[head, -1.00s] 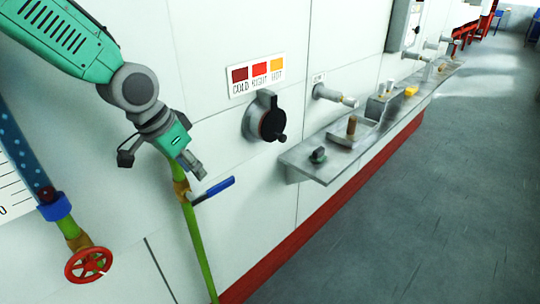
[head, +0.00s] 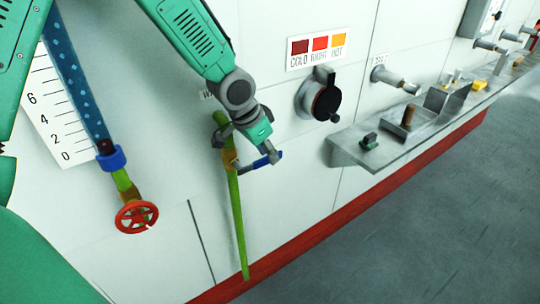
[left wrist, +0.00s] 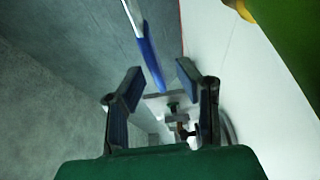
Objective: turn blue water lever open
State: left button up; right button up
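The blue water lever (head: 264,161) sticks out to the right from a brass valve on a green pipe (head: 235,215) on the white wall. In the left wrist view the blue handle (left wrist: 148,52) runs down from the top, and its end lies between the fingertips. My left gripper (head: 268,151) is at the lever's outer end in the head view and covers part of it. Its fingers (left wrist: 160,78) are apart, with gaps beside the handle. I cannot tell whether either finger touches it. My right gripper is not in view.
A red valve wheel (head: 136,217) sits below a blue tube with a scale at left. A metal shelf (head: 375,157) juts out at right. Floor at lower right is clear.

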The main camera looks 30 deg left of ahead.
pick_arm(q)
jog(key=shift+w+f, duration=0.15)
jog(key=shift+f, duration=0.25)
jog(key=shift+w+d, duration=0.1)
jog(key=shift+d, duration=0.2)
grip_shut()
